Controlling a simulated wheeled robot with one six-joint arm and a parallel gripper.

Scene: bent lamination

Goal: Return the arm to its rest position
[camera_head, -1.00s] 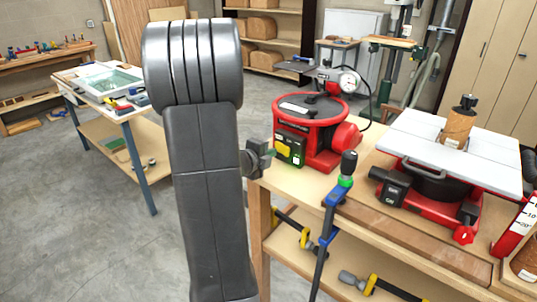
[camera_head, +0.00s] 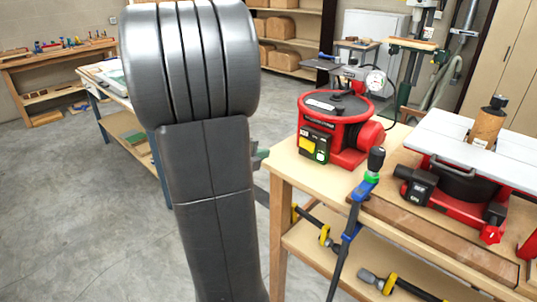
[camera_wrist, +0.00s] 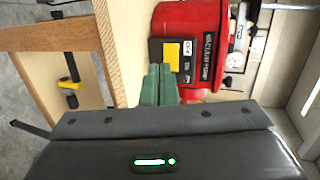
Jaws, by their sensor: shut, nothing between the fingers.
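My arm fills the middle of the head view, its upper link upright and close to the camera. My gripper (camera_head: 260,156) is mostly hidden behind it, with only a small part showing left of the workbench. In the wrist view my gripper's green fingers (camera_wrist: 158,84) are together with nothing between them. They appear in front of the bench edge and the red vacuum pump (camera_wrist: 190,30); the gap to them is hard to judge.
The vacuum pump (camera_head: 340,125), a clamp (camera_head: 360,200) and a red machine with a white top (camera_head: 470,190) are on the wooden workbench (camera_head: 283,166) at right. A blue-legged table (camera_head: 160,175) stands behind my arm. Grey floor (camera_head: 90,220) is clear at left.

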